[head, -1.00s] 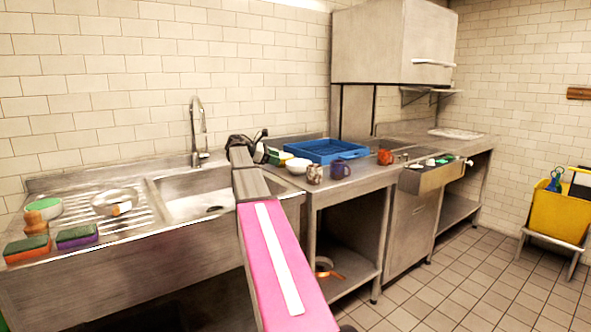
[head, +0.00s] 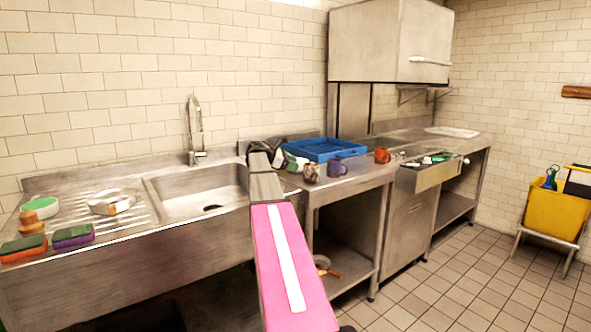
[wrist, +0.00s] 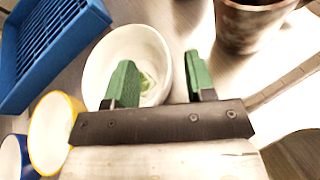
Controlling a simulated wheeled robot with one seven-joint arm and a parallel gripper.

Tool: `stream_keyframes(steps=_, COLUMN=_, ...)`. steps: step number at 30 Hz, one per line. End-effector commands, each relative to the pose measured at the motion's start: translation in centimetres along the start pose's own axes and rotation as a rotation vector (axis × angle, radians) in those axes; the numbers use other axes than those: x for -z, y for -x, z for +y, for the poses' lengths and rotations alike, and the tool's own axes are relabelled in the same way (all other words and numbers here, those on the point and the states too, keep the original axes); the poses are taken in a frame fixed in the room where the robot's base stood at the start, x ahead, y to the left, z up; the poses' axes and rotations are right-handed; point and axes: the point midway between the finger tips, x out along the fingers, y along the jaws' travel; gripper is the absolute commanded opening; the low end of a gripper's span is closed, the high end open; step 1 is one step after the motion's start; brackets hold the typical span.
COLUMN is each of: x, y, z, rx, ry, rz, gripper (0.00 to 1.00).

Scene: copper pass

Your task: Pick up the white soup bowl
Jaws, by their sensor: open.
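The white soup bowl (wrist: 96,75) stands upright on the steel counter in the wrist view, with a small green patch inside. My gripper (wrist: 159,62) is open, with its two green fingers apart. The left finger appears over the bowl's inside and the right finger outside its right rim, so the near right wall lies between them in the picture. I cannot tell how far the fingertips are above or below the rim. In the head view my gripper and arm hide most of the bowl.
A yellow-rimmed bowl (wrist: 42,135) and a blue-rimmed bowl (wrist: 12,158) stand left of the white bowl. A mug (wrist: 245,25) stands close on the right. A blue rack (head: 325,150) lies behind. A purple mug (head: 336,167) and an orange mug (head: 382,155) stand farther right.

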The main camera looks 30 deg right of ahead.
Motion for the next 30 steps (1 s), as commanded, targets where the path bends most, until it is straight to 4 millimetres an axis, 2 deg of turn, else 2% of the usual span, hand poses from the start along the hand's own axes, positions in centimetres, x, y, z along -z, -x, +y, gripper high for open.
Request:
stream_keyframes(steps=2, x=0.0, y=0.0, z=0.0, rx=0.0, ry=0.0, rz=0.0, gripper=0.5)
stream_keyframes(steps=3, x=0.0, y=0.0, z=0.0, rx=0.0, ry=0.0, rz=0.0, gripper=0.43)
stream_keyframes(steps=7, x=0.0, y=0.1, z=0.0, rx=0.0, ry=0.0, rz=0.0, gripper=0.01)
stream_keyframes(steps=22, x=-0.3, y=0.2, z=0.1, rx=0.0, ry=-0.001, rz=-0.001, gripper=0.0)
stream_keyframes(steps=26, x=-1.1, y=0.5, z=0.3, rx=0.0, ry=-0.001, rz=-0.001, gripper=0.0)
stream_keyframes(steps=30, x=-2.9, y=1.2, z=0.7, rx=0.0, ry=-0.003, rz=-0.001, gripper=0.0)
